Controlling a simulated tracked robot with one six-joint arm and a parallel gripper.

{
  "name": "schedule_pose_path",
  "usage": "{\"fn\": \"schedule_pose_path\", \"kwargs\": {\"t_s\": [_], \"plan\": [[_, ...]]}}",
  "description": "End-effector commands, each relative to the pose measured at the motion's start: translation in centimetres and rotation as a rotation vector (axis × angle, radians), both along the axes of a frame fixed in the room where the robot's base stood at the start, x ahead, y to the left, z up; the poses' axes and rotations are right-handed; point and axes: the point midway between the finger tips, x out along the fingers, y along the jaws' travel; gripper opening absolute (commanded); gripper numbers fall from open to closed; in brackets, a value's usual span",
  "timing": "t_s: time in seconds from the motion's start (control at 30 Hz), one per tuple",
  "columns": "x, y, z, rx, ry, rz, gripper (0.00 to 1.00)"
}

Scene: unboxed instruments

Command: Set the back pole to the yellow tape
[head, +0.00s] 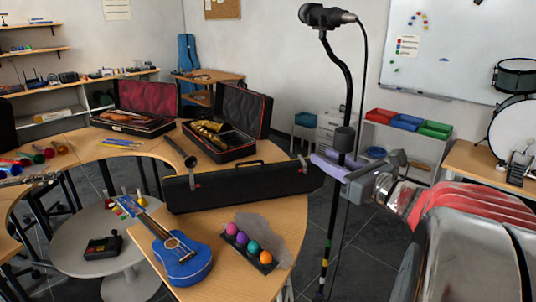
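A black microphone stand pole (333,215) stands upright right of the middle, with a dark collar (343,139) partway up. Above the collar a curved neck carries a black microphone (326,16), and a cable hangs beside it. Low on the pole is a yellow tape band (325,262), with other coloured bands near it. My gripper (337,165) reaches in from the right just below the collar. Its pale lavender fingers lie around the pole. I cannot tell whether they press on it. The foot of the stand is partly hidden.
A curved wooden table holds a long black case (240,187), a blue ukulele (180,259) and a rack of coloured eggs (249,247), left of the stand. Open instrument cases (218,130) lie behind. A drum kit (515,124) is at the right. Dark floor surrounds the pole.

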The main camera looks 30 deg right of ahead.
Motion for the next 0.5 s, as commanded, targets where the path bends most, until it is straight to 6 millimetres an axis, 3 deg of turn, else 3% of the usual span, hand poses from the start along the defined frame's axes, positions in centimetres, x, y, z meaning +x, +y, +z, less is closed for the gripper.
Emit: {"fn": "schedule_pose_path", "kwargs": {"t_s": [0.3,0.5], "plan": [[0.19,0.04,0.01,0.0,0.0,0.0,0.31],[0.18,0.04,0.01,0.0,0.0,0.0,0.17]]}}
